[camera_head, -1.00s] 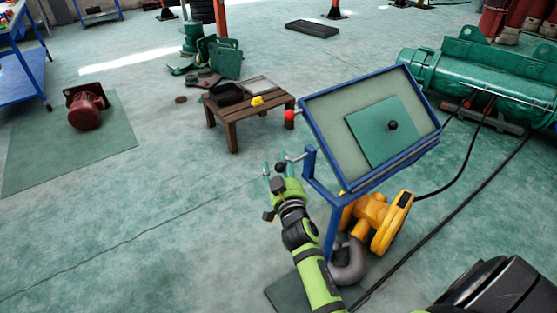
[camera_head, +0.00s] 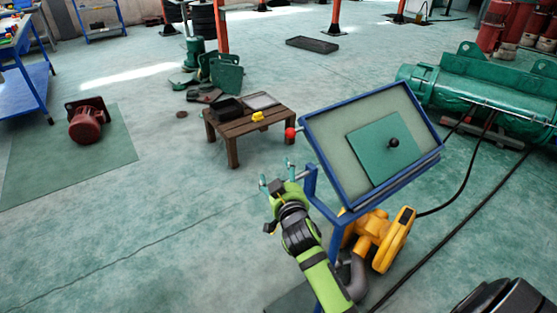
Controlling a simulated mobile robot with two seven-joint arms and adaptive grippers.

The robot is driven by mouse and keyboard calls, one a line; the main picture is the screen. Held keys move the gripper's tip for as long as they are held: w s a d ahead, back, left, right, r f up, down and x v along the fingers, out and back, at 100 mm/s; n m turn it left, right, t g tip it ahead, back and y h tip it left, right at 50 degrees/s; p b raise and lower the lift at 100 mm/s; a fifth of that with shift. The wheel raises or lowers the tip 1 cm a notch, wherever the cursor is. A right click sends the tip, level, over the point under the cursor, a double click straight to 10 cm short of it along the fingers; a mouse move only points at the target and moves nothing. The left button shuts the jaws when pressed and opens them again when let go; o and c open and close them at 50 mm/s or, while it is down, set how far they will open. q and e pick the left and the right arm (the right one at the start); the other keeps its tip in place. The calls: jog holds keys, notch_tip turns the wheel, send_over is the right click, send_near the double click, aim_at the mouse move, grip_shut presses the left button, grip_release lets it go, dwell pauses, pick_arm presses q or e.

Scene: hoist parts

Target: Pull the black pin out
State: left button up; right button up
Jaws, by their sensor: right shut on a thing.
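My right gripper (camera_head: 277,178) is at the left side of the blue stand, beside a short metal rod and the stand's upright. It is shut, with its fingertips around the spot where a small black knob of the pin showed earlier. The black pin itself is now hidden by the gripper. The blue stand (camera_head: 312,185) carries a tilted tray-like panel with a green plate (camera_head: 366,150), on which another black knob (camera_head: 393,143) sits. My left gripper is not in view.
A red ball knob (camera_head: 290,133) sticks out at the panel's left edge. A yellow machine (camera_head: 372,233) with a grey hose stands under the panel. A wooden table (camera_head: 233,135) with trays is behind the gripper. A green hoist body (camera_head: 475,95) lies right.

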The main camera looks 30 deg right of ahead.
jog(key=p+v, duration=0.1)
jog(key=v, duration=0.7)
jog(key=shift+s+a+r, duration=0.2)
jog(key=shift+s+a, duration=0.1)
dwell(0.4)
jog(key=shift+p, duration=0.4)
